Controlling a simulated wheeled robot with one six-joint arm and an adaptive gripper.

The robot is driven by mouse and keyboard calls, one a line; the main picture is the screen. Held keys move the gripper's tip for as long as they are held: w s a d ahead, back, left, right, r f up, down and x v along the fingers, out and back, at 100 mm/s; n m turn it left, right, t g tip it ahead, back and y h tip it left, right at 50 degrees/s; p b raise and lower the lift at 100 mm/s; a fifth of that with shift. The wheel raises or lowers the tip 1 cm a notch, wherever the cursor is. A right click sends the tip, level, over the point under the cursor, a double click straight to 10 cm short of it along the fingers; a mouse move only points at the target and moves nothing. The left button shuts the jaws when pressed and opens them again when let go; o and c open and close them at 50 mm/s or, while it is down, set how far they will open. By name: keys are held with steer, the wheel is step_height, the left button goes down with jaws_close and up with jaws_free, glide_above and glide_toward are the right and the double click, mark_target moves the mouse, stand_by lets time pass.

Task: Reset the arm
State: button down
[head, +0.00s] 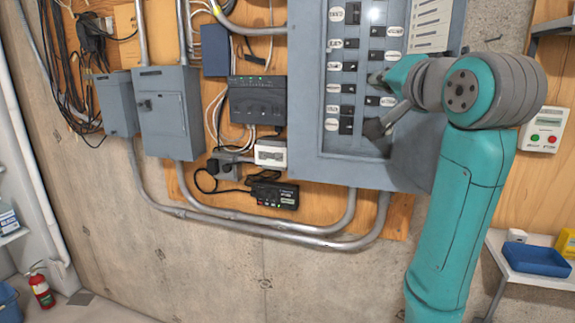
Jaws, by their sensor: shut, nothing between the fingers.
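My teal and grey arm rises on the right side of the head view and bends left towards the grey breaker panel (307,95). My gripper (372,104) is in front of the panel's breaker rows, with dark finger parts showing beside the lower right switches. The gripper is shut with nothing held. It covers some of the right column of breakers. Whether it touches the panel cannot be told. The black breaker switches (348,92) in the left column are visible beside white labels.
Grey boxes (168,110), a black network device (257,100) and bent conduits (270,229) are on the wall left of the panel. A small shelf (530,275) with a blue tray (538,261) is at lower right. A fire extinguisher (40,288) stands lower left.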

step_height(320, 180, down, 15)
steer(key=w, duration=0.3)
steer(key=s+f+n+h, duration=0.1)
steer(key=s+f, duration=0.3)
steer(key=f, duration=0.7)
steer(key=s+d+f+g, duration=0.1)
steer(key=s+f, duration=0.3)
steer(key=f, duration=0.7)
steer(key=s+f+n+h, duration=0.1)
steer(key=s+f, duration=0.3)
steer(key=f, duration=0.8)
steer(key=s+f+n, duration=0.1)
steer(key=s+f, duration=0.3)
steer(key=s, duration=0.4)
steer(key=s+f+g+h, duration=0.1)
steer(key=s+f, duration=0.4)
steer(key=s, duration=0.2)
steer(key=s+f+n, duration=0.1)
steer(key=s+f, duration=0.3)
steer(key=s, duration=0.4)
steer(key=s+r+n, duration=0.2)
steer(key=s, duration=1.9)
steer(key=shift+s+d+r+n+g, duration=0.25)
steer(key=shift+d+n+g, duration=0.15)
steer(key=shift+w, duration=0.15)
